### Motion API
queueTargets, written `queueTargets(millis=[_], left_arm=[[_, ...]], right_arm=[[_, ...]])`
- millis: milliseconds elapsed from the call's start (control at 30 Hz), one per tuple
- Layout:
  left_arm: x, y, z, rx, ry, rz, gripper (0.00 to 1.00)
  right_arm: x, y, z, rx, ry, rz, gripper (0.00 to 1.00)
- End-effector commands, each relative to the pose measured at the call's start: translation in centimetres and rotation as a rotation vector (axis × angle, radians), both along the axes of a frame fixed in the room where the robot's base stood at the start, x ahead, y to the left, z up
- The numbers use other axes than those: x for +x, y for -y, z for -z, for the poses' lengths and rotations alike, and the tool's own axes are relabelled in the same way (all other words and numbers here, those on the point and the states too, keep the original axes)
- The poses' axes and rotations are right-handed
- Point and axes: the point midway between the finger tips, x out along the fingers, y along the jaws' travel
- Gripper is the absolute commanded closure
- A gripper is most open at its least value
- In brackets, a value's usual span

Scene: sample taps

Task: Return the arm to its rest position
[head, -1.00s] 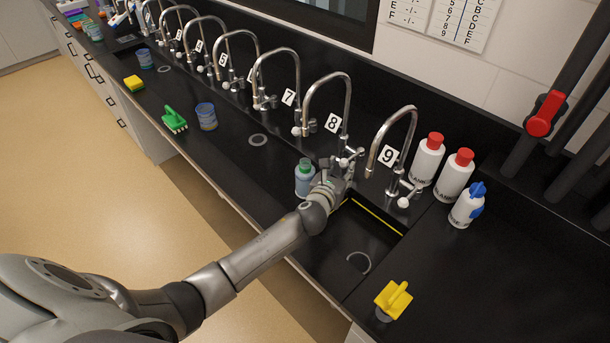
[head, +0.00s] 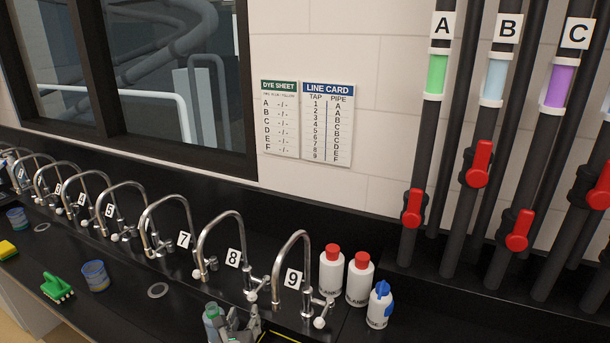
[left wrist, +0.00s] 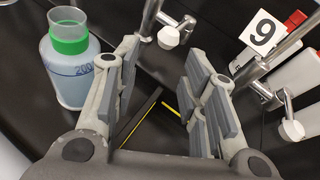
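My left gripper (head: 236,326) is at the bottom edge of the head view, in front of taps 8 and 9. In the left wrist view its fingers (left wrist: 160,92) are spread apart with nothing between them. A bottle (left wrist: 69,62) with a green collar and pale blue liquid stands just left of the gripper, apart from its fingers. It also shows in the head view (head: 211,322), partly cut off. My right gripper is in neither view.
Tap 8 (head: 222,226) and tap 9 (head: 290,250) rise behind the gripper. Bottles with red caps (head: 331,268) and a blue-topped bottle (head: 379,305) stand to the right. A green brush (head: 57,288) and a blue cup (head: 95,275) lie left. Pipes with red valves (head: 413,208) rise at right.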

Motion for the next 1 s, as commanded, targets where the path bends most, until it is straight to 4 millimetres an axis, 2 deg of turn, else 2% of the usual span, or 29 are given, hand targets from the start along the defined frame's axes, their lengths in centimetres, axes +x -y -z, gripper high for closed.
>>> queueTargets(millis=[167, 300, 500, 700, 1000], left_arm=[[-6.0, -1.1, 1.8, -0.509, -0.088, -0.285, 0.61], [-12.0, -1.8, 3.2, -0.948, -0.155, -0.587, 0.61], [-21.1, -2.0, 4.2, -1.474, -0.215, -1.067, 0.61], [-27.7, -1.6, 3.7, -1.763, -0.218, -1.444, 0.61], [-34.2, -0.8, 2.3, -1.966, -0.177, -1.843, 0.61]], right_arm=[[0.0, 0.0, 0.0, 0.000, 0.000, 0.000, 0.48], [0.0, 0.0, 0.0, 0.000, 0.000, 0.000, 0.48], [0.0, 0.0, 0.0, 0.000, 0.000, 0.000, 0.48], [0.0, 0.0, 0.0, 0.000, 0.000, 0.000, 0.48], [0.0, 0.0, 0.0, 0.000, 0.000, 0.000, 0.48]])
